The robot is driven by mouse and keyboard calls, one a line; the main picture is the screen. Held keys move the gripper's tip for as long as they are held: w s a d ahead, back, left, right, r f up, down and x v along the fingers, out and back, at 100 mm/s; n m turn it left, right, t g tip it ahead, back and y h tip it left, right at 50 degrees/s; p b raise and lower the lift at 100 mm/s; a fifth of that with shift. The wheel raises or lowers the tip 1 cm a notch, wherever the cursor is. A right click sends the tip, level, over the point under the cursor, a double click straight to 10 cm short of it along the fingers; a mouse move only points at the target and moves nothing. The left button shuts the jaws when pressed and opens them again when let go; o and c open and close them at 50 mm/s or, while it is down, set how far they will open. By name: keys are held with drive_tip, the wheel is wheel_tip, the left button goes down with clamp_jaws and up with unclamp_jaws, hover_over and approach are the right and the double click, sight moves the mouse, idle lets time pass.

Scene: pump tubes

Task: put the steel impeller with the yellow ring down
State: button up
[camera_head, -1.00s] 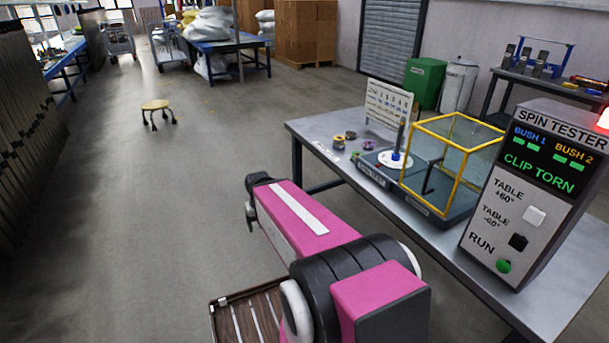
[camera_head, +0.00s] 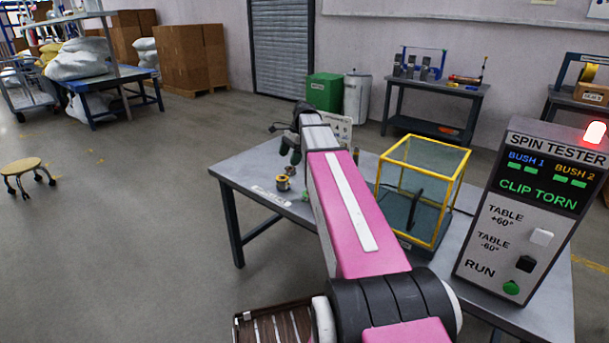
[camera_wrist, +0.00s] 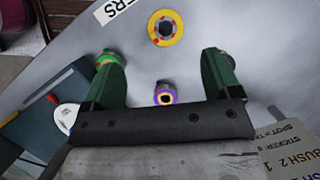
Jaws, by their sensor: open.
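An impeller with a yellow ring (camera_wrist: 165,28) and a dark centre lies on the grey table just beyond my fingertips in the wrist view. The head view shows a yellow-ringed piece (camera_head: 283,183) at the table's left end. My gripper (camera_wrist: 161,68) is open, its two green fingers apart and pointing at the table; it also shows in the head view (camera_head: 290,150), over the left end. A purple piece with an orange ring (camera_wrist: 165,95) appears between the fingers, close to the palm; its height is unclear. Nothing is gripped.
A green-ringed piece (camera_wrist: 107,57) is partly behind the left finger. A dark piece (camera_wrist: 228,59) is beside the right finger. The yellow-framed guard box (camera_head: 420,190) and the spin tester panel (camera_head: 530,215), reading CLIP TORN, stand farther right on the table (camera_head: 245,170).

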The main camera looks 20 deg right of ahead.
drive_tip(key=d, duration=0.1)
hover_over(283, 176)
drive_tip(key=d, duration=0.2)
wheel_tip(283, 176, down, 4)
drive_tip(key=shift+m, duration=0.3)
drive_tip(key=shift+s+x, duration=0.15)
drive_tip(key=shift+x, duration=1.25)
drive_tip(key=shift+s+x, duration=0.15)
drive_tip(key=shift+x, duration=1.25)
drive_tip(key=shift+a, duration=0.1)
drive_tip(key=c, duration=1.2)
drive_tip(key=shift+o, duration=0.2)
drive_tip(key=shift+r, duration=0.2)
